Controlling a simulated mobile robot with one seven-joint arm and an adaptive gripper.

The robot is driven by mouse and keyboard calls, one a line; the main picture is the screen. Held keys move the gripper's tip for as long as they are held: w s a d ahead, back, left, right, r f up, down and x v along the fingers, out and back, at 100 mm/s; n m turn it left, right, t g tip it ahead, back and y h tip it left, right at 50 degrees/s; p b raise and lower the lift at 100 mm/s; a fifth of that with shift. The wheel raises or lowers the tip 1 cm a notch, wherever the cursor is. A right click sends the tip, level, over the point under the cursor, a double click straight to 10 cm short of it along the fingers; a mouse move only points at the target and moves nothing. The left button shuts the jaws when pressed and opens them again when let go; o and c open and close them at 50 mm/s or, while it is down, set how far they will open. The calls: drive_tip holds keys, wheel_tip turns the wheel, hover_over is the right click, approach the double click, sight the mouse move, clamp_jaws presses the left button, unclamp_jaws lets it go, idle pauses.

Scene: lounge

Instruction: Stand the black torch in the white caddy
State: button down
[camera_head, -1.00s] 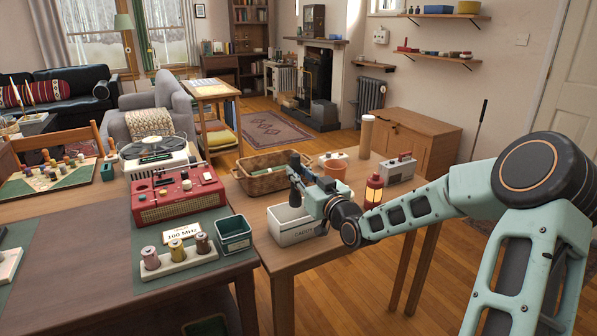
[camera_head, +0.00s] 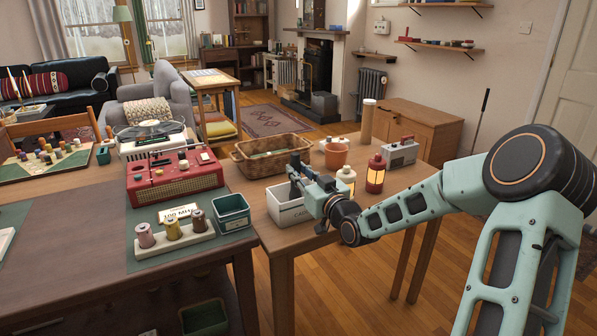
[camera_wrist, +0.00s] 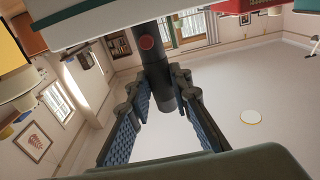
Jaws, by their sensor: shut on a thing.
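The black torch (camera_head: 295,161) is upright in my gripper (camera_head: 303,177). In the wrist view the torch (camera_wrist: 150,55) shows as a dark cylinder with a round red mark, clasped between the two ribbed fingers of my gripper (camera_wrist: 163,92).
Behind the caddy is a wicker basket (camera_head: 258,166). A dark green bin (camera_head: 232,213) and red radio (camera_head: 172,180) are to the left.

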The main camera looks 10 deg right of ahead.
drive_tip(key=c, duration=1.7)
unclamp_jaws()
drive_tip(key=v, duration=1.2)
